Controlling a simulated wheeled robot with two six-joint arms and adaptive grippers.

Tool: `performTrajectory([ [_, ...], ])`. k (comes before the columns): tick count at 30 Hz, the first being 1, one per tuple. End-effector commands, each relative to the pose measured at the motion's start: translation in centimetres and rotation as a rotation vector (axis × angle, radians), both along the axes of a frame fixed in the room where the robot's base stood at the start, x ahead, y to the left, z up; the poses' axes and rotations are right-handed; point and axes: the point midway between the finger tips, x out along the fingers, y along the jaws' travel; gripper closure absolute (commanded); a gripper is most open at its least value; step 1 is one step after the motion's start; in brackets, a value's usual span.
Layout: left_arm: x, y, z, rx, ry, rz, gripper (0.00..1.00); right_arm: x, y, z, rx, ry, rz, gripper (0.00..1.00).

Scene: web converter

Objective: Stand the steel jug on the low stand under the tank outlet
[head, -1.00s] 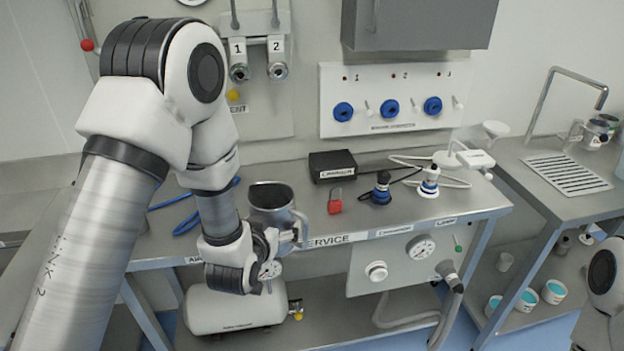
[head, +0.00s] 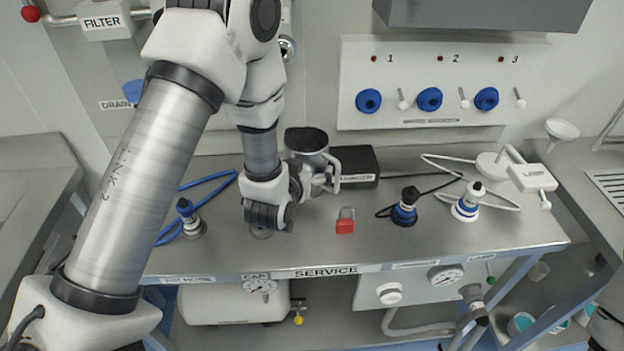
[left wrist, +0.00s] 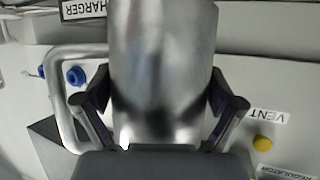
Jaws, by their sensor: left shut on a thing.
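The steel jug (head: 306,139) is held above the back of the service bench, just left of a black box. Its open top and the handle on its right side show in the head view. My left gripper (head: 298,182) is shut on the jug's body. In the left wrist view the two fingers (left wrist: 163,105) press on either side of the shiny jug (left wrist: 163,50), with the handle (left wrist: 65,95) out to the left. I cannot make out the low stand or the tank outlet; my left arm covers part of the wall.
The bench (head: 440,240) holds a red padlock (head: 345,221), the black box (head: 352,167), blue-based plugs with cables (head: 404,207) and a white device (head: 532,177). Blue tubing (head: 205,182) lies at left. A wall panel with blue knobs (head: 429,99) stands behind. The bench front is mostly clear.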

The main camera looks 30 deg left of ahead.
Motion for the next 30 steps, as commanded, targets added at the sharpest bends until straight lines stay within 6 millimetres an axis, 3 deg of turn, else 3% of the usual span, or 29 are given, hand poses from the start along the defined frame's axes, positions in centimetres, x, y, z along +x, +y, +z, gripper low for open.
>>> performTrajectory([
  [9, 0.1, 0.0, -4.7, 0.0, -0.002, 0.0, 0.58, 0.1, 0.0, 0.9, 0.0, -0.002, 0.001, 0.6],
  [20, 0.1, 0.0, -5.4, 0.0, -0.003, 0.0, 0.58, 0.1, 0.0, 0.3, 0.0, -0.002, 0.0, 0.6],
  [21, 0.1, 0.0, -5.3, -0.001, -0.002, 0.0, 0.0, 0.1, 0.0, 0.5, 0.0, -0.002, 0.0, 0.6],
  [30, 0.1, 0.0, -5.1, -0.001, -0.002, 0.0, 0.0, 0.1, 0.0, 0.6, 0.0, -0.002, 0.0, 0.6],
])
